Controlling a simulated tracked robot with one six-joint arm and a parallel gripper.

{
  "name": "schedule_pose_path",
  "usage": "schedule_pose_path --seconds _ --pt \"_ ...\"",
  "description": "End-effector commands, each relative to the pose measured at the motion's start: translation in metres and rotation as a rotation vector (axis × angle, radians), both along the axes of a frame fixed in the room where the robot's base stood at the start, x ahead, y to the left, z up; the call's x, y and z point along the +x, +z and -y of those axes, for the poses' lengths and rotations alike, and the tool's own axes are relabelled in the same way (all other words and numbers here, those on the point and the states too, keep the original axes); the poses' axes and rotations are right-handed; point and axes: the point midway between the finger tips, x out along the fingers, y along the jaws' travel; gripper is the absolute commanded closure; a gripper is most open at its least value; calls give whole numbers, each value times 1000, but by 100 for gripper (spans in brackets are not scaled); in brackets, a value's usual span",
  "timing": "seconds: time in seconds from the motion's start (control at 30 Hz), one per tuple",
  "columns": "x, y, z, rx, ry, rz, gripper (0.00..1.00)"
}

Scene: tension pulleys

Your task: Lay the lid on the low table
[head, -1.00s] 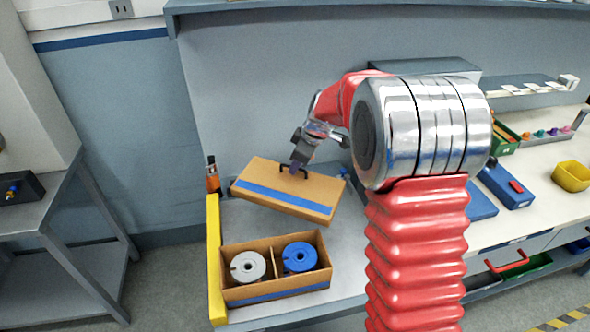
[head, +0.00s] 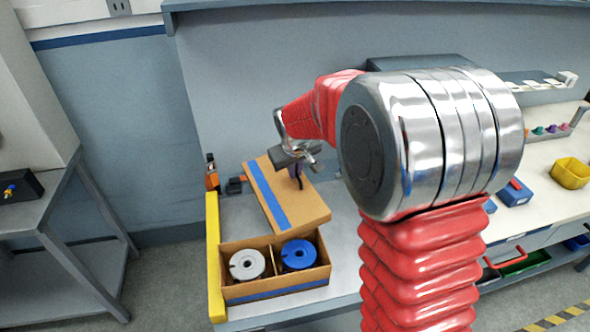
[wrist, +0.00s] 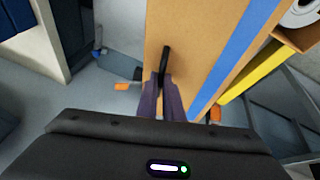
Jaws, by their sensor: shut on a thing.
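The lid (head: 308,205) is a tan cardboard panel with a blue stripe and a black handle on top. My gripper (head: 297,172) is shut on the handle. The wrist view shows the fingers (wrist: 163,95) closed around the black handle (wrist: 165,62), with the lid (wrist: 183,40) beneath. The lid is held behind the open box (head: 275,291), turned at an angle. Its near edge is close to the box's back wall; I cannot tell the height between lid and bench. The box holds a white spool (head: 247,264) and a blue spool (head: 298,254). I cannot tell which surface is the low table.
A yellow edge strip (head: 215,258) bounds the bench on the left. An orange bottle (head: 212,178) stands at the back left corner. A grey table (head: 68,225) stands further left across a floor gap. A yellow bin (head: 571,173) sits at the right.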

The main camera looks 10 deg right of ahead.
Motion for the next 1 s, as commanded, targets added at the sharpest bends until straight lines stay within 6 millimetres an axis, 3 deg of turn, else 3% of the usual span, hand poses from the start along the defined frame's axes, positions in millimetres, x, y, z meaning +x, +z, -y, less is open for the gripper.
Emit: schedule_pose_path --seconds 0.4,1.0 --pt "-10 10 -8 0 -248 0 100" --pt "-11 10 -4 2 -270 -1 100"
